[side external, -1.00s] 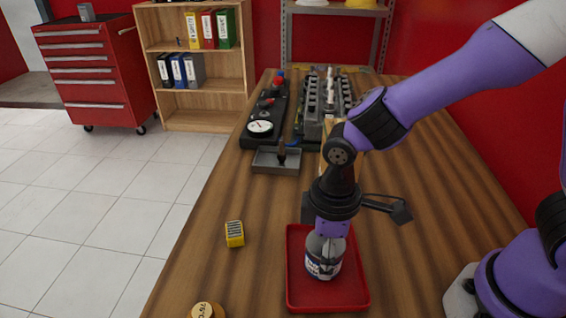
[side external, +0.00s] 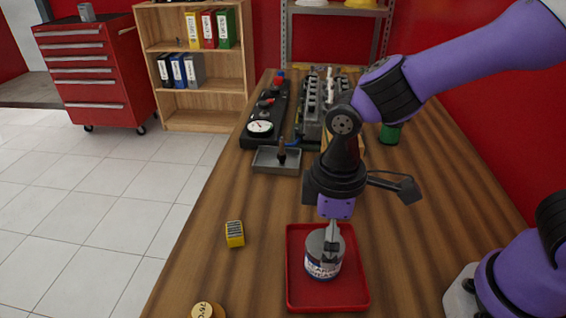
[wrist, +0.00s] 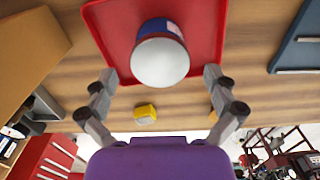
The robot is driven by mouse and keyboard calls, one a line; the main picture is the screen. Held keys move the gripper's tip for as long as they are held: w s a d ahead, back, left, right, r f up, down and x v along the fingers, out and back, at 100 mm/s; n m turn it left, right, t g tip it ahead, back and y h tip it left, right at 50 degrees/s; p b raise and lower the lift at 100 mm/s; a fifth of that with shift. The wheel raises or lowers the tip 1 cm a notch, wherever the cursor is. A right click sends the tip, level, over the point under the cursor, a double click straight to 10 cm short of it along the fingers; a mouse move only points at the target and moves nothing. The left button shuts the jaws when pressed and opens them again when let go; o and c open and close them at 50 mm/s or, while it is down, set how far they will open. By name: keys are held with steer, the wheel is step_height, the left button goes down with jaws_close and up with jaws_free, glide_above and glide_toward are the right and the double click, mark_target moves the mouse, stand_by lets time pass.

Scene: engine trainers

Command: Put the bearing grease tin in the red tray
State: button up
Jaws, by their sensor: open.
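The bearing grease tin (side external: 323,256), grey-lidded with a white and dark blue label, stands upright inside the red tray (side external: 359,298). In the wrist view the tin (wrist: 160,61) shows its pale round lid, with the red tray (wrist: 112,33) around it. My gripper (side external: 331,250) is just above the tin in the side view, its fingers partly in front of the lid. In the wrist view my gripper (wrist: 159,76) is open, with a finger on each side of the lid and a visible gap to each.
A yellow block (side external: 234,234) lies left of the tray, and a round wooden-looking item (side external: 206,310) sits at the near edge. A grey tray (side external: 268,165), a gauge panel (side external: 262,128) and an engine block (side external: 313,115) stand farther back. A green can (side external: 390,133) is behind my arm.

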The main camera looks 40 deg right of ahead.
step_height(320, 180, up, 8)
steer(key=s+d+r+m+t, duration=0.1)
steer(key=d+m+t, duration=0.1)
steer(key=d+m, duration=0.2)
steer(key=s+d+r+m+t, duration=0.2)
steer(key=d+m, duration=0.3)
steer(key=d, duration=0.4)
steer(key=shift+d+t, duration=0.2)
steer(key=shift+t, duration=0.6)
